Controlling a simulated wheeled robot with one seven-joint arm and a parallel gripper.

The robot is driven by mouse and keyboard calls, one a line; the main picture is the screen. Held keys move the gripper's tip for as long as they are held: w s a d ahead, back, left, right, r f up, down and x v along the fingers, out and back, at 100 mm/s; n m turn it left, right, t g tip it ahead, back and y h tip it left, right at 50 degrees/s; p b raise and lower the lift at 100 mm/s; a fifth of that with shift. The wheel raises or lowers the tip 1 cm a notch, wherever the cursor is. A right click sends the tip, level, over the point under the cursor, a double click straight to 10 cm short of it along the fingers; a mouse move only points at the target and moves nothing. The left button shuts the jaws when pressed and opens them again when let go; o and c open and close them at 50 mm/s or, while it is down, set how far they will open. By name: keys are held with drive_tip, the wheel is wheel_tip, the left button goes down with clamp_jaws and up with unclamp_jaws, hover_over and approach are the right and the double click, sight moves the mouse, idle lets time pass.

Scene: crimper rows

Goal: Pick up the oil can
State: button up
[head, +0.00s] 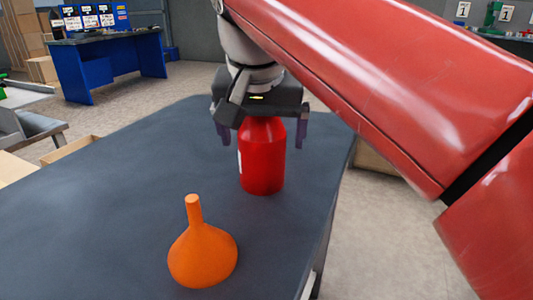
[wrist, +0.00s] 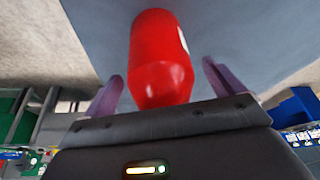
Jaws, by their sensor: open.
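The oil can appears to be the red can (head: 262,165) with rounded shoulders and a white label patch on its left side. It stands upright on the dark grey table top. My gripper (head: 262,140) points down at the can's upper part, its purple fingers spread on either side with gaps. The red can also shows in the wrist view (wrist: 160,55), between the open fingers of my gripper (wrist: 163,78). The can's top is hidden by the gripper body in the head view. I cannot tell whether the can touches the palm.
An orange funnel (head: 203,255) stands spout up on the dark table (head: 90,215), nearer and left of the can. The table's right edge is close to the can. The table's left part is clear. A blue workbench (head: 105,60) stands far behind.

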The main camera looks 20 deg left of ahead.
drive_tip(key=c, duration=1.2)
drive_tip(key=shift+r, duration=0.1)
